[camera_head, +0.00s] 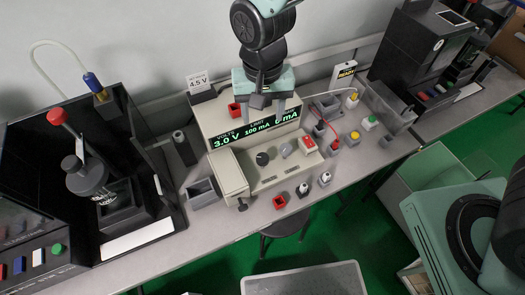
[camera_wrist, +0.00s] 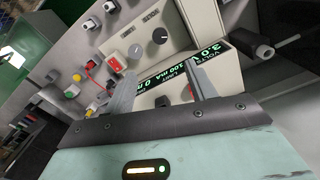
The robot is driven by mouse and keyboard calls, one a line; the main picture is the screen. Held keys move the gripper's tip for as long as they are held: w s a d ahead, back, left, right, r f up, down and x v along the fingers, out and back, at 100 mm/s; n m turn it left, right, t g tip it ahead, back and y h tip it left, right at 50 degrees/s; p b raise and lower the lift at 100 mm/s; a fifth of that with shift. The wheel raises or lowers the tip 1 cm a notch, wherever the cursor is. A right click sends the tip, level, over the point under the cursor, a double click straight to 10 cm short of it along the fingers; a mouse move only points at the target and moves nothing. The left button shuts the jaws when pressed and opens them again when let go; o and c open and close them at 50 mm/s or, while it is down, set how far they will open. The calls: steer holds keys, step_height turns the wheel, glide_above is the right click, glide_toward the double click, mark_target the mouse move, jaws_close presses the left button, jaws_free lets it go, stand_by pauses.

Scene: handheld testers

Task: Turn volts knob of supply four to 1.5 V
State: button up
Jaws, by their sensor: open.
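The beige power supply (camera_head: 290,172) stands in the middle of the bench, and its green display (camera_head: 255,130) reads 3.0 V, 100 mA and 0 mA. A black knob (camera_head: 262,158) sits on its panel below the display, left of a smaller grey knob (camera_head: 286,150). The wrist view also shows the black knob (camera_wrist: 160,36), the grey knob (camera_wrist: 135,51) and the display (camera_wrist: 168,76). My gripper (camera_head: 264,118) is open and empty, above and behind the display. The wrist view shows its spread fingers (camera_wrist: 158,95), apart from both knobs.
A red rocker switch (camera_head: 308,143) lies right of the knobs. A card reading 4.5 V (camera_head: 198,82) stands behind the supply. A dark fixture (camera_head: 90,180) stands at left, another (camera_head: 415,55) at back right. Small red, black and white pieces (camera_head: 302,190) lie in front.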

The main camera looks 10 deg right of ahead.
mark_target(262, 157)
step_height(262, 157, down, 18)
steer(key=p, duration=0.3)
steer(key=shift+w+r, duration=0.1)
steer(key=shift+r, duration=0.15)
steer(key=c, duration=1)
steer(key=n+b, duration=0.2)
steer(key=n, duration=0.3)
steer(key=shift+f+n+b, duration=0.1)
steer(key=shift+n+b, duration=0.3)
steer(key=n+b, duration=0.1)
steer(key=n, duration=0.4)
steer(key=shift+a+n+b, duration=0.1)
steer(key=shift+n+b, duration=0.2)
steer(key=shift+b, duration=0.1)
